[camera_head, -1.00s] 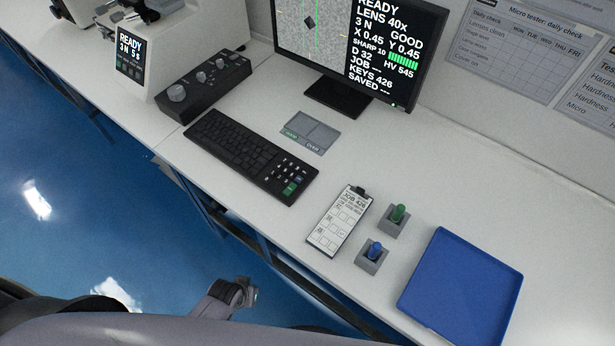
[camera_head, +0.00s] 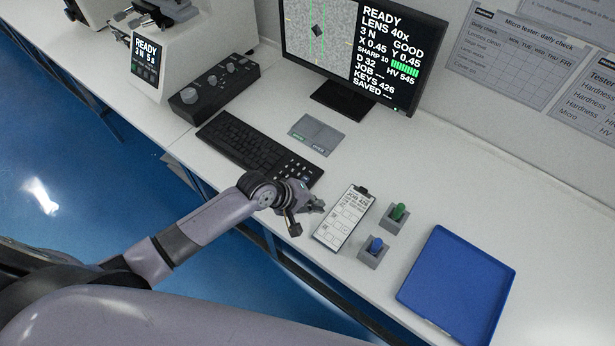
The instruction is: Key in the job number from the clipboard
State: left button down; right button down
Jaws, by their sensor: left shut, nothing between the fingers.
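The clipboard (camera_head: 342,222) lies on the bench and its sheet reads JOB 426. The black keyboard (camera_head: 240,143) lies left of it; my left wrist and gripper hide the front of its right end, including the green key. The number keys (camera_head: 296,166) still partly show. The monitor (camera_head: 350,45) reads JOB with dashes, KEYS 426 and SAVED with dashes. My left gripper (camera_head: 317,206) is shut and empty, between the keyboard's right end and the clipboard's left edge. Whether it touches anything I cannot tell. My right gripper is out of view.
A green-topped (camera_head: 397,217) and a blue-topped stand (camera_head: 374,250) sit right of the clipboard. A blue tray (camera_head: 456,290) lies further right. A grey two-part pad (camera_head: 316,133) lies behind the keyboard, and a black knob box (camera_head: 212,88) at the left. The back right bench is clear.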

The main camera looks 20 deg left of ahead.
aim_at(306, 180)
pick_arm(q)
jog(key=w+a+r+n+t, duration=0.1)
jog(key=w+a+r+n, duration=0.5)
jog(key=w+n, duration=0.3)
jog(key=shift+w+h+p, duration=0.3)
jog(key=shift+w+h, duration=0.1)
jog(key=shift+w, duration=0.35)
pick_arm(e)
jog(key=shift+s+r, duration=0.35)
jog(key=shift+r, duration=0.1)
